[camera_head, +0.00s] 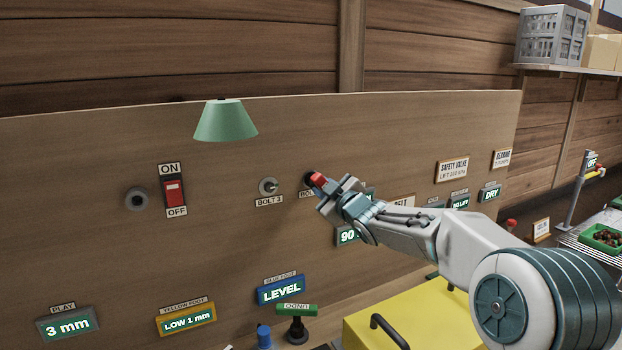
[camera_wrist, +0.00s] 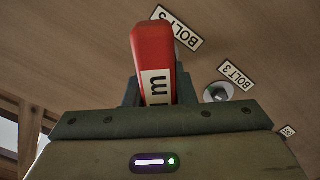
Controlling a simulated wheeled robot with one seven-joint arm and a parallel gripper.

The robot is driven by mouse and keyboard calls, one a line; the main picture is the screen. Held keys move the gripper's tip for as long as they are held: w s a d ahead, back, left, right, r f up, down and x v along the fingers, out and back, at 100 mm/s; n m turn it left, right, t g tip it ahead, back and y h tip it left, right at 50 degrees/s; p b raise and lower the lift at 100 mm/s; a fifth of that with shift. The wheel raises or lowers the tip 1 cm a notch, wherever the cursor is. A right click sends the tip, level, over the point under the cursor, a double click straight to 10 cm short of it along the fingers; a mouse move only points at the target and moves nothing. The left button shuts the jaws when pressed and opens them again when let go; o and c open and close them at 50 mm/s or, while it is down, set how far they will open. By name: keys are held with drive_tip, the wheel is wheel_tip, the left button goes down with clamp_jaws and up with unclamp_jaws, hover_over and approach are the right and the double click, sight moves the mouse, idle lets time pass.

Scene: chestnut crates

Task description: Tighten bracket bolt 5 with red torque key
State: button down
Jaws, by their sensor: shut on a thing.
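The red torque key (camera_head: 318,180) is held in my gripper (camera_head: 334,190), which is shut on it at the wooden panel. In the wrist view the red handle (camera_wrist: 153,55) stands upright between the jaws (camera_wrist: 155,95), with part of a printed label showing. The key's dark end is at the panel above a partly hidden bolt label (camera_head: 306,194); whether it is seated on the bolt I cannot tell. The bolt itself is hidden. In the wrist view a bolt label (camera_wrist: 184,25) is partly covered by the handle. Bolt 3 (camera_head: 268,186) shows to the left, uncovered.
A green display (camera_head: 348,236) reading "90" is partly behind my arm. A green lamp shade (camera_head: 225,121) juts out at upper left. The red ON/OFF switch (camera_head: 174,192) is further left. A yellow box (camera_head: 400,318) with a black handle stands below my arm.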

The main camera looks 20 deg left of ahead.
drive_tip(key=shift+f+n+b, duration=0.2)
drive_tip(key=shift+n+b, duration=0.7)
drive_tip(key=shift+b, duration=0.2)
drive_tip(key=shift+n+b, duration=0.85)
drive_tip(key=shift+n, duration=0.15)
drive_tip(key=n+b, duration=0.2)
drive_tip(key=n, duration=0.1)
drive_tip(key=shift+n, duration=0.3)
drive_tip(key=shift+r+n+b, duration=0.3)
drive_tip(key=shift+n+b, duration=0.1)
drive_tip(key=shift+n, duration=0.5)
drive_tip(key=shift+f+n+b, duration=0.1)
drive_tip(key=shift+n+b, duration=0.25)
drive_tip(key=shift+n, duration=0.15)
